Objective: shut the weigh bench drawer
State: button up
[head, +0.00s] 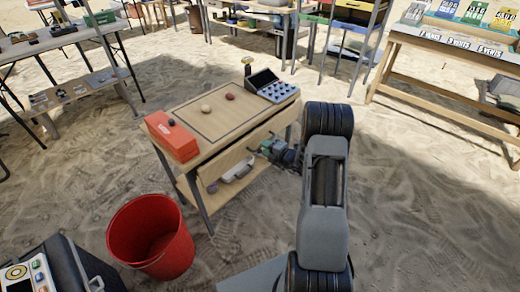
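The weigh bench (222,121) is a small wooden table with metal legs in the middle of the head view. Its drawer (222,164) has a pale wooden front below the top on the side facing me. The drawer seems to stand out a little from the bench, but how far is hard to tell. My gripper (258,147) is at the right half of the drawer front, its fingers pointing left toward it. The fingers are small and dark here. I cannot tell whether they touch the drawer or hold its handle, and my arm covers the drawer's right end.
On the bench are a red box (172,135), two small round pieces and a keypad device (273,86). A red bucket (150,236) stands on the sand at front left. A dark case (62,268) is at lower left. A sign table (450,45) stands right. Sand between is open.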

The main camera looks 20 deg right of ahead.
jog(key=shift+x, duration=1.45)
grip_shut()
